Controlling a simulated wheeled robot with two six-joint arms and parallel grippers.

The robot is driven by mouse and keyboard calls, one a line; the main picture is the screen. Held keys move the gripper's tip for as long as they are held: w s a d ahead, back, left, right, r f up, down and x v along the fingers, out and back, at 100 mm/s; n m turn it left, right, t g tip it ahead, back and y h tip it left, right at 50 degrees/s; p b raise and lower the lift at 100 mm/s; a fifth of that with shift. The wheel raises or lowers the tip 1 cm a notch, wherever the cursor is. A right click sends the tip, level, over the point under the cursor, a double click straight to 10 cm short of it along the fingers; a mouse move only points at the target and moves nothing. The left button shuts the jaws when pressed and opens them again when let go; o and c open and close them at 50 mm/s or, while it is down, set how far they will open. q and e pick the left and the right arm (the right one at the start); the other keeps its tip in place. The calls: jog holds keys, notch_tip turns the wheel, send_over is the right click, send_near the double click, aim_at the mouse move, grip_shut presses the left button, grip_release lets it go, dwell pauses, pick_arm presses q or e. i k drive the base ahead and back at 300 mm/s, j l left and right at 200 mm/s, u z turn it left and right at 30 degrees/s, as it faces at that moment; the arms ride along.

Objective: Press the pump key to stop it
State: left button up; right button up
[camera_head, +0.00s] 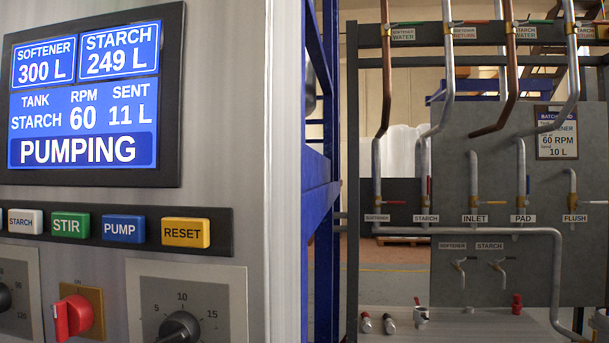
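The blue PUMP key (123,229) sits in a dark key row on the control panel at the left, between the green STIR key (70,225) and the yellow RESET key (185,233). The screen (83,95) above reads softener 300 L, starch 249 L, tank STARCH, RPM 60, sent 11 L and PUMPING. Neither of my grippers shows in this view, and nothing covers the PUMP key.
Below the keys are a red rotary switch (73,316) and a black dial knob (179,328). A white STARCH key (25,221) is at the row's left. A pipe rack with labelled valves and a batch card (556,132) stands at the right, beyond a blue frame (319,200).

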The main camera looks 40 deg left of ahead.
aim_at(128, 228)
jog(key=u, duration=2.2)
